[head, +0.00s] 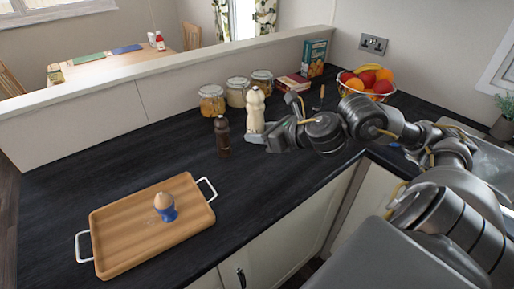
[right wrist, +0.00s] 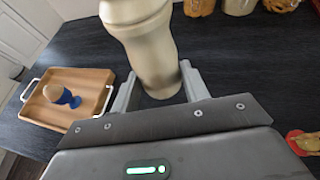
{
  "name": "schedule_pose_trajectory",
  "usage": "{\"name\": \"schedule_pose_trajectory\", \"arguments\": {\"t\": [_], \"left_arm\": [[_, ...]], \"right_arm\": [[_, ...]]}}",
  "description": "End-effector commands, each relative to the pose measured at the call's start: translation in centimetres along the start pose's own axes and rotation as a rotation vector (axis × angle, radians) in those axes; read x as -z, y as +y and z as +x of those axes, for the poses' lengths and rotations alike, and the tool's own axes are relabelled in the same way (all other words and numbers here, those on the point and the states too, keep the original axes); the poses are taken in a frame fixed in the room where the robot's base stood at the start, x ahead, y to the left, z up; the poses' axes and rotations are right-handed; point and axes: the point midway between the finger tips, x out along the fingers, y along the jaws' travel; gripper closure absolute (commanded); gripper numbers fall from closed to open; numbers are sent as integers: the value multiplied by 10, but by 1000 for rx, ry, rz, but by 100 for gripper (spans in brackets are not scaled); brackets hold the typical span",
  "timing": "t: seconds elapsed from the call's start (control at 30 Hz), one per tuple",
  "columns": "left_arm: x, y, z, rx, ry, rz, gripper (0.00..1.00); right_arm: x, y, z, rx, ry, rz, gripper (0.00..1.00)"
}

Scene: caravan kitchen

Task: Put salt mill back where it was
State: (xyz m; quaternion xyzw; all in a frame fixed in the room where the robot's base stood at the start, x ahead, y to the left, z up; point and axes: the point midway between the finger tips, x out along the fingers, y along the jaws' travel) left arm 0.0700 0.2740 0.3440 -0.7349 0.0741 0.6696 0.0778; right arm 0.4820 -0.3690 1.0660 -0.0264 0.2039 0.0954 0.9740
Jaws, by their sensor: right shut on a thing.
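The salt mill (head: 256,108) is a cream, turned mill. It stands upright in my right gripper (head: 262,135) in the head view, beside a dark brown pepper mill (head: 222,137). In the right wrist view the salt mill (right wrist: 146,45) is between the two fingers of my right gripper (right wrist: 158,90), which are shut on it. I cannot tell whether its base touches the black worktop (head: 130,180). My left gripper is not in view.
A wooden tray (head: 115,250) with white handles holds an egg in a blue egg cup (head: 166,209). Several glass jars (head: 237,92) stand behind the mills along the low wall. A fruit basket (head: 367,90) and a teal box (head: 313,58) stand at the back right. The worktop between tray and mills is clear.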

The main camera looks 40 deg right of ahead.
Motion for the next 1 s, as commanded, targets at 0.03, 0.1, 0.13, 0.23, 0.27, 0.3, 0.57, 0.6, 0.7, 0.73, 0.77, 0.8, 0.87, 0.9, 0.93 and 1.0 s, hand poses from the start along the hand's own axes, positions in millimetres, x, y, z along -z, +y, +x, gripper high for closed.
{"name": "schedule_pose_trajectory", "arguments": {"t": [0.03, 0.1, 0.13, 0.23, 0.27, 0.3, 0.57, 0.6, 0.7, 0.73, 0.77, 0.8, 0.87, 0.9, 0.93, 1.0], "left_arm": [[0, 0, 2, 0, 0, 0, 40], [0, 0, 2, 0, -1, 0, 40], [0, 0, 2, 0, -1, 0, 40], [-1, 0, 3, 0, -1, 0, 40], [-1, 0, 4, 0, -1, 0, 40], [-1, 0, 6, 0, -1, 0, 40], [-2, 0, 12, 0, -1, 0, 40], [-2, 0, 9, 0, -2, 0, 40], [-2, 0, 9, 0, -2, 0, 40], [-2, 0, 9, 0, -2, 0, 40], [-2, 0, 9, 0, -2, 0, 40], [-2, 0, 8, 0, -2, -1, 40], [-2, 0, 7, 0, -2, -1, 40], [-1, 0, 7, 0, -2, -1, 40], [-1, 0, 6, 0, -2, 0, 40], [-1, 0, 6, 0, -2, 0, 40]], "right_arm": [[-1, -2, -1, 10, -1, 2, 77], [-2, -4, -2, 19, 0, 9, 77], [-2, -4, -2, 20, 1, 11, 77], [-1, -6, 0, 21, 3, 14, 77], [0, -7, 2, 21, 3, 14, 77], [2, -11, 6, 21, 4, 16, 77], [11, -58, 51, 22, 5, 24, 77], [11, -66, 59, 21, 4, 24, 77], [24, -82, 79, 19, 6, 24, 77], [28, -86, 84, 19, 5, 24, 77], [32, -89, 88, 19, 5, 23, 77], [35, -93, 94, 19, 4, 22, 77], [41, -98, 102, 19, 4, 20, 77], [44, -101, 105, 18, 3, 18, 77], [46, -103, 108, 19, 3, 17, 77], [49, -106, 112, 19, 2, 15, 77]]}}
